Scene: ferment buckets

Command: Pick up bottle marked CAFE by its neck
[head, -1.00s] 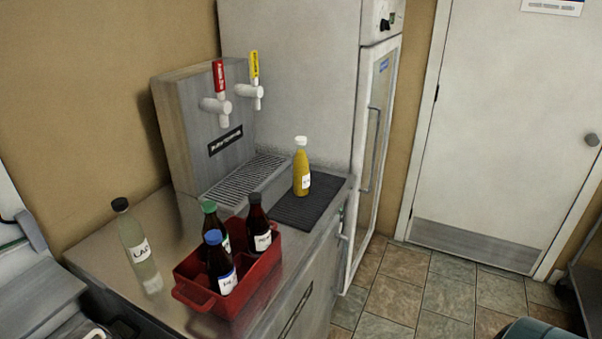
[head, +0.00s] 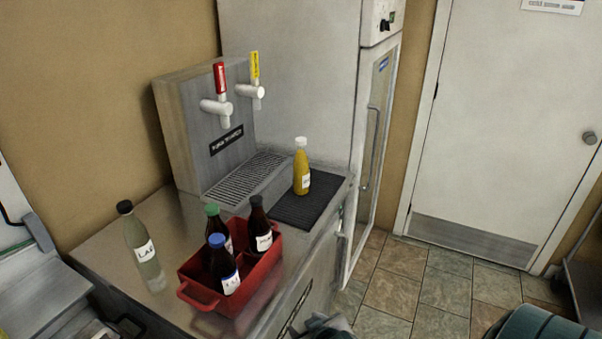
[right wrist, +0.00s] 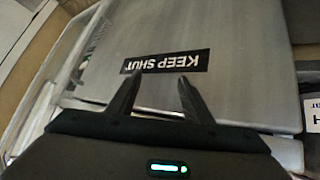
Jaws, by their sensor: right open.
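No label that I can read clearly says CAFE. The red carrier (head: 253,289) on the steel counter holds a blue-capped dark bottle (head: 222,262), a green-capped dark bottle (head: 213,217) and a black-capped dark bottle (head: 258,215), all upright with small white labels. A pale bottle with a black cap (head: 147,252) stands left of the carrier, its label starting "LA". My right gripper (right wrist: 157,82) is open and empty, facing a metal panel with an upside-down "KEEP SHUT" sign (right wrist: 166,61). In the head view it is low at the bottom edge, below the counter's right side, apart from the bottles. My left gripper is out of view.
A yellow bottle with a white cap (head: 302,172) stands on a black mat (head: 315,207). Behind is a tap dispenser (head: 190,130) with red and yellow handles. A tall fridge (head: 290,80) stands at the back. Tiled floor (head: 425,290) is open at right.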

